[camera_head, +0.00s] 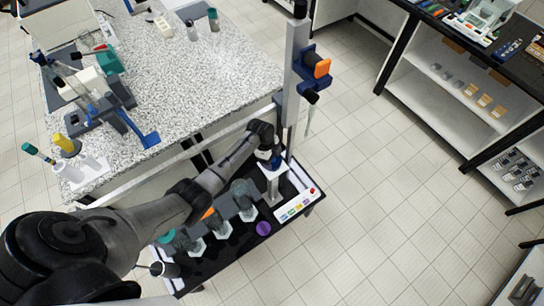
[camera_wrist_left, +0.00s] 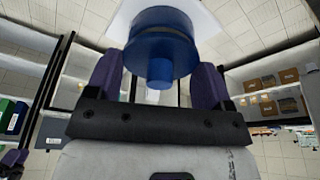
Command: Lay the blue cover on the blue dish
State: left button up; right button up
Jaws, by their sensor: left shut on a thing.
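My left gripper (camera_head: 266,146) reaches down over the white stand (camera_head: 272,171) on the dark low table. In the left wrist view its two purple fingers (camera_wrist_left: 158,68) are shut on the blue cover (camera_wrist_left: 160,47), a round piece with a small knob facing the wrist. A thin pale line runs across the blue stack, and more blue, apparently the blue dish (camera_wrist_left: 160,17), shows beyond it above a white plate. I cannot tell whether cover and dish touch. In the head view the gripper hides most of the blue.
A tall post (camera_head: 291,75) with a blue-orange unit (camera_head: 315,68) rises close to the gripper. A speckled bench (camera_head: 190,80) lies behind.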

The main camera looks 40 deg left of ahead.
pick_arm(q)
jog(key=shift+f+b, duration=0.4)
jog(key=shift+f, duration=0.15)
dwell(0.7)
jog(key=o, duration=0.9)
jog(key=shift+v, duration=6.9)
jog(key=shift+a, duration=0.1)
